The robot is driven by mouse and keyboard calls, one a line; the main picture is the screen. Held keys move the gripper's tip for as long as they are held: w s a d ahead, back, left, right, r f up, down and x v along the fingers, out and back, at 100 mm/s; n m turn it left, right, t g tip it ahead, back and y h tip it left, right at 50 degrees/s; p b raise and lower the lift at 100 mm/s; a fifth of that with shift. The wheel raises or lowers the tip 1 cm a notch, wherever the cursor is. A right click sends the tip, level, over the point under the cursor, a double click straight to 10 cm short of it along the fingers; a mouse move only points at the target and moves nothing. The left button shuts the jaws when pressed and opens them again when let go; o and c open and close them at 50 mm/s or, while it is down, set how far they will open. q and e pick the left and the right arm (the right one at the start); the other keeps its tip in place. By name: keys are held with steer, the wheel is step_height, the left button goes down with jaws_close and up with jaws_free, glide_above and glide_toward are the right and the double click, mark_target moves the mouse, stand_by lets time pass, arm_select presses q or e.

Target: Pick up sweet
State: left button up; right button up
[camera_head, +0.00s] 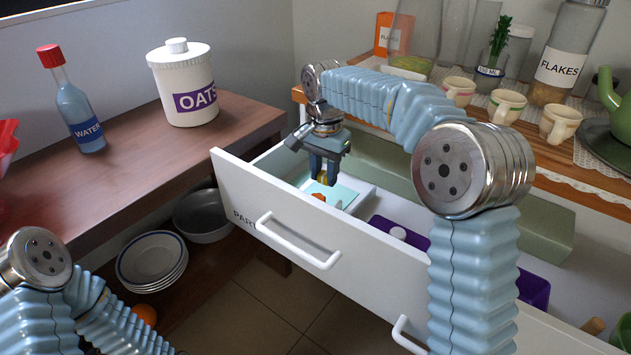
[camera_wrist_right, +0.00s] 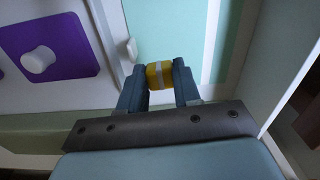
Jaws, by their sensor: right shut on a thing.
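The sweet is a small yellow piece with a pale band around its middle. It shows clearly in the right wrist view (camera_wrist_right: 159,75) and only as a bit of yellow in the head view (camera_head: 323,178). My right gripper (camera_head: 324,172) points down into the open white drawer (camera_head: 290,225). In the right wrist view its two fingers (camera_wrist_right: 160,84) are shut on the sweet from both sides. Pale teal paper (camera_head: 343,193) lies in the drawer below, with a small orange thing (camera_head: 318,197) near it. My left arm shows at lower left, but its gripper does not.
A purple piece with a white knob (camera_wrist_right: 38,60) lies in the drawer beside the gripper. The drawer front and walls surround the gripper. Cups (camera_head: 506,105) and jars stand on the right counter. A bottle (camera_head: 75,105) and oats jar (camera_head: 184,85) stand left.

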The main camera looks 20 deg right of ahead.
arm_select(q)
steer(key=shift+w+a+f+b, duration=0.1)
steer(key=shift+a+f+b, duration=0.1)
steer(key=shift+f+b, duration=0.3)
arm_select(e)
steer(key=s+d+r, duration=0.4)
steer(key=s+r, duration=0.2)
steer(key=s, duration=0.3)
steer(key=shift+s, duration=0.4)
steer(key=shift+d, duration=0.15)
